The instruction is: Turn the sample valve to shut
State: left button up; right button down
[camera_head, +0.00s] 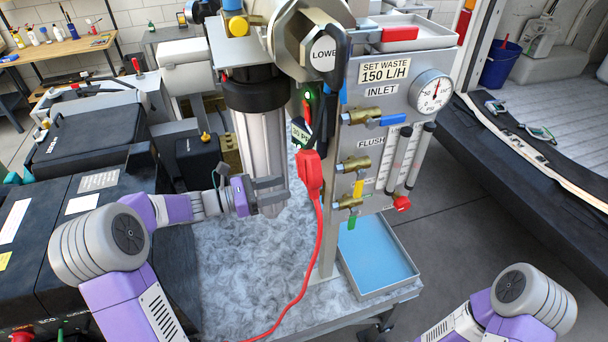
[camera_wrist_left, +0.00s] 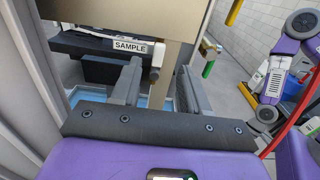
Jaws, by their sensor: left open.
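The SAMPLE label (camera_wrist_left: 130,46) shows in the left wrist view on the edge of a panel. A small pale fitting with a dark lower end (camera_wrist_left: 155,60) sits right beside it, which looks like the sample valve. My left gripper (camera_wrist_left: 160,86) is open, with its two fingers pointing toward this fitting, one on each side in the picture. I see no contact. In the head view my left gripper (camera_head: 268,193) is by the lower part of the clear filter housing (camera_head: 262,150). No sample label shows there. My right gripper is out of view.
The valve panel carries a blue-handled inlet valve (camera_head: 395,120), a yellow handle (camera_head: 358,188), a green handle (camera_head: 352,223) and a gauge (camera_head: 430,91). A red plug (camera_head: 310,175) trails a red cable. A blue-lined tray (camera_head: 378,255) sits below.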

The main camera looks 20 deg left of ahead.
aim_at(313, 188)
pick_arm(q)
jog(key=p+x, duration=0.1)
jog(key=x, duration=0.6)
jog(key=shift+w+d, duration=0.1)
jog(key=shift+d, duration=0.05)
grip_shut()
